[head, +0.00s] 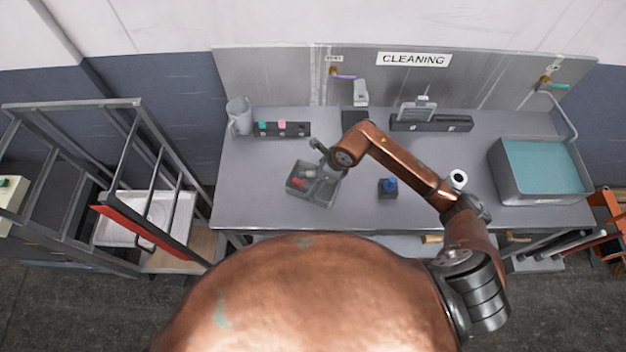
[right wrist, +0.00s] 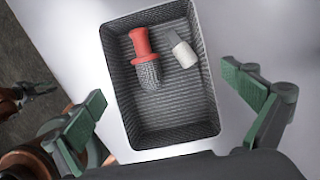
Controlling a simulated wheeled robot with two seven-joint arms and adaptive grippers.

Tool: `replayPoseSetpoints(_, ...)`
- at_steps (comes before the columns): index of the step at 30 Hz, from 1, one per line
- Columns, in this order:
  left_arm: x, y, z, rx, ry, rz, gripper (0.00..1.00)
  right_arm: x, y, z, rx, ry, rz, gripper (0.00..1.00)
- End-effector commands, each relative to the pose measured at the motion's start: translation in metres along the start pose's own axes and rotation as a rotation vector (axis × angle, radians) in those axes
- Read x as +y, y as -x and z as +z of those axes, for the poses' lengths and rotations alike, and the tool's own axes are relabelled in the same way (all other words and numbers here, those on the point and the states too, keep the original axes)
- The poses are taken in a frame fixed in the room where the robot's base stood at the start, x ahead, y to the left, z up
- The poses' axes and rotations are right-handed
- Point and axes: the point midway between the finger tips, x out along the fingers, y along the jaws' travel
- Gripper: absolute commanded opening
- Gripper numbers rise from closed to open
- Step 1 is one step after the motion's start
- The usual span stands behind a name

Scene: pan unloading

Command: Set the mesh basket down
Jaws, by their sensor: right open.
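The mesh basket (head: 314,190) is a dark grey rectangular container standing on the grey table, left of its middle. In the right wrist view the mesh basket (right wrist: 175,138) holds a red-handled brush (right wrist: 143,55) and a small white and grey item (right wrist: 178,47). My right gripper (head: 322,163) is over the basket's far right part. In the right wrist view my right gripper (right wrist: 172,118) is open, its green-grey fingers apart on either side of the basket. I cannot tell whether a finger touches the rim.
A blue-topped item (head: 388,187) stands right of the basket. A sink (head: 543,195) with teal water is at the right. A jug (head: 239,116), a dark block (head: 283,129) and a dark rack (head: 430,123) line the back. The table's front left is clear.

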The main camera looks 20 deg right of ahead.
Motion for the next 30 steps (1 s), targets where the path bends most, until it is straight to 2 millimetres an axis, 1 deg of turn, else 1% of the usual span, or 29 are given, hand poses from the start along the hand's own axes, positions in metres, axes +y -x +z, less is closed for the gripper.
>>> replayPoseSetpoints(3, 0.0, -0.004, 0.001, 0.0, 0.0, 0.0, 0.25, -0.001, 0.024, 0.0, -0.001, 0.004, -0.005, 1.0)
replayPoseSetpoints(9, 0.001, -0.008, 0.001, -0.001, 0.0, 0.0, 0.25, -0.001, 0.066, -0.001, 0.0, 0.004, -0.004, 1.0)
replayPoseSetpoints(12, 0.001, -0.01, 0.002, -0.001, 0.0, 0.0, 0.25, -0.001, 0.083, 0.0, 0.0, 0.003, -0.003, 1.0)
replayPoseSetpoints(15, 0.001, -0.011, 0.002, -0.001, 0.0, 0.0, 0.25, 0.0, 0.094, 0.0, 0.0, 0.002, -0.002, 1.0)
replayPoseSetpoints(20, 0.001, -0.011, 0.002, -0.001, 0.0, 0.0, 0.25, 0.0, 0.103, 0.0, 0.0, 0.002, -0.001, 1.0)
replayPoseSetpoints(30, 0.001, -0.011, 0.002, -0.001, 0.0, 0.0, 0.25, 0.001, 0.104, 0.0, 0.0, 0.001, 0.0, 1.0)
